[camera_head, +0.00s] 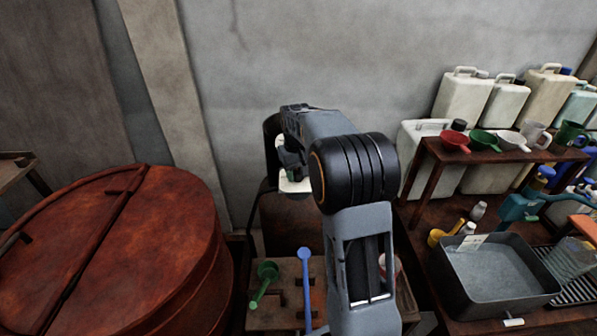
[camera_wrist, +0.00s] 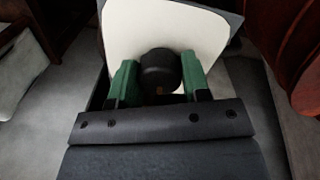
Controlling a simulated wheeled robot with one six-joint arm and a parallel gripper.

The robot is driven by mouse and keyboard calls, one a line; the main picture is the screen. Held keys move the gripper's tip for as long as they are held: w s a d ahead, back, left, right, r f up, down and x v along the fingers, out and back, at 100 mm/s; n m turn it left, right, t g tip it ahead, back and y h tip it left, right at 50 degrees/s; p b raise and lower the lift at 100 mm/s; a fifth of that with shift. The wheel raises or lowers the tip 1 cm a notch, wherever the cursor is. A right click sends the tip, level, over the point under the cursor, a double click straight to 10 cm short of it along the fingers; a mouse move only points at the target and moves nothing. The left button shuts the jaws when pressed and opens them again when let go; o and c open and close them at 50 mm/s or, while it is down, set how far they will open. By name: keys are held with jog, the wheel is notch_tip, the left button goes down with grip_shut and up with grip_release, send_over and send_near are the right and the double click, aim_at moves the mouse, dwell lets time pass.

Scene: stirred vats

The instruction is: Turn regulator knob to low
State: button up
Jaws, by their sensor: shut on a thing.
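The regulator knob (camera_wrist: 160,67) is a round black knob on a pale cream plate (camera_wrist: 130,28) in the wrist view. My gripper (camera_wrist: 158,84) has its two green fingers on either side of the knob, closed on it. In the head view my gripper (camera_head: 291,163) is at the wall, in front of the pale plate (camera_head: 294,186), beside a dark housing (camera_head: 271,150). My arm hides the knob there. I cannot read any setting marks.
A large rust-red lidded vat (camera_head: 150,240) stands at the left. Below my gripper, a wooden rack (camera_head: 282,316) holds a green scoop (camera_head: 265,280) and a blue ladle (camera_head: 305,275). At the right are white jugs (camera_head: 463,97), a shelf with funnels (camera_head: 432,150) and a grey basin (camera_head: 500,305).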

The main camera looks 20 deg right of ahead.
aim_at(296, 171)
jog(key=shift+m, duration=0.9)
jog(key=o, duration=0.9)
jog(key=r, duration=1.3)
jog(key=shift+a+r, duration=0.25)
jog(key=shift+r, duration=0.15)
